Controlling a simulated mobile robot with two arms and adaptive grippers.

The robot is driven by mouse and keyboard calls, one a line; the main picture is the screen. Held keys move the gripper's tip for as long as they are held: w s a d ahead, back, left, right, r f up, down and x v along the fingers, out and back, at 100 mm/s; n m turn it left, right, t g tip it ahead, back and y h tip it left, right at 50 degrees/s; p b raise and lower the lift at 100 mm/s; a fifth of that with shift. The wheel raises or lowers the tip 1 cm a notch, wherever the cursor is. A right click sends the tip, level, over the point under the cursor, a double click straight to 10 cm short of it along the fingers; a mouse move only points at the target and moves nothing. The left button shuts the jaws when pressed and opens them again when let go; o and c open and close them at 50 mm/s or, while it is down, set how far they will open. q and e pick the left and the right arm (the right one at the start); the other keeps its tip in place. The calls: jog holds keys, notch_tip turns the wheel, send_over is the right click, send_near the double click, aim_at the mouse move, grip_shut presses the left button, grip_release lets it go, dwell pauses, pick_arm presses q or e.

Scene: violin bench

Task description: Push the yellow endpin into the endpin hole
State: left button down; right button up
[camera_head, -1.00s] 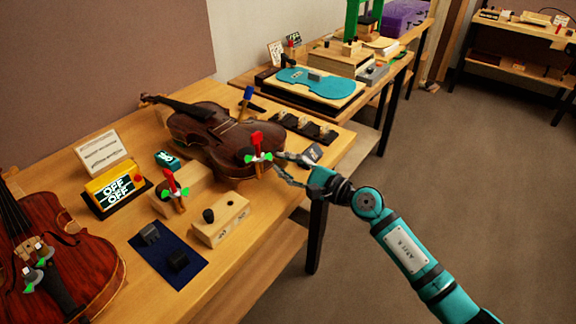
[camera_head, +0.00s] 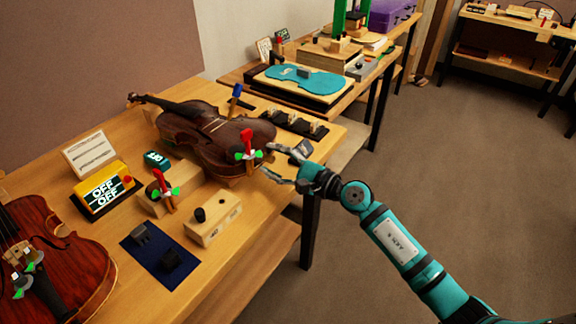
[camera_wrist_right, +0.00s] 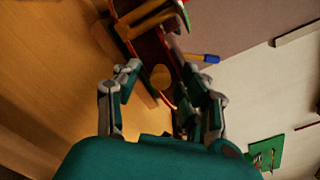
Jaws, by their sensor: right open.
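A dark brown violin (camera_head: 203,135) lies on the bench with its lower end toward my right gripper (camera_head: 269,160). A red-handled clamp with green wing nuts (camera_head: 247,147) sits at that end. In the right wrist view a round yellow knob, apparently the endpin (camera_wrist_right: 160,77), shows at the violin's end (camera_wrist_right: 150,48). My right gripper's open fingers (camera_wrist_right: 161,90) stand either side of it; I see no clear contact. How deep the endpin sits and the hole itself are hidden. I cannot make out the endpin in the head view. My left gripper is out of view.
A second clamp on a wooden block (camera_head: 166,190), a wooden block with dark knobs (camera_head: 213,217), a blue mat (camera_head: 152,271) and a yellow OFF box (camera_head: 104,190) stand left of the gripper. A reddish violin (camera_head: 62,262) lies at front left. Open floor lies right of the bench.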

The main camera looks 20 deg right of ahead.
jog(key=v, duration=1.1)
jog(key=shift+s+d, duration=0.15)
jog(key=shift+s, duration=0.1)
jog(key=s+d+f+m+h, duration=0.1)
jog(key=d+f+m+h, duration=0.2)
jog(key=f+m, duration=0.55)
jog(key=s+d+f+m+h+p, duration=0.1)
jog(key=d+f+m+h, duration=0.2)
jog(key=f+m, duration=0.6)
jog(key=s+d+f+m+h, duration=0.1)
jog(key=d+f+m+h, duration=0.15)
jog(key=f+m, duration=0.7)
jog(key=s+f+m+g+h, duration=0.1)
jog(key=s+f+m+g, duration=0.1)
jog(key=s+f+m, duration=0.45)
jog(key=s+f+m+g+h, duration=0.15)
jog(key=s+f, duration=0.25)
jog(key=f, duration=0.6)
jog(key=s+a+f+m+g, duration=0.2)
jog(key=s+f+m, duration=0.3)
jog(key=s, duration=0.5)
jog(key=s+a+f+m+g, duration=0.2)
jog(key=s+f+m+g, duration=0.2)
jog(key=s, duration=0.6)
jog(key=s+a+f+m+g+p, duration=0.1)
jog(key=s+a+f+m+g, duration=0.2)
jog(key=s+f+m, duration=0.3)
jog(key=s, duration=0.5)
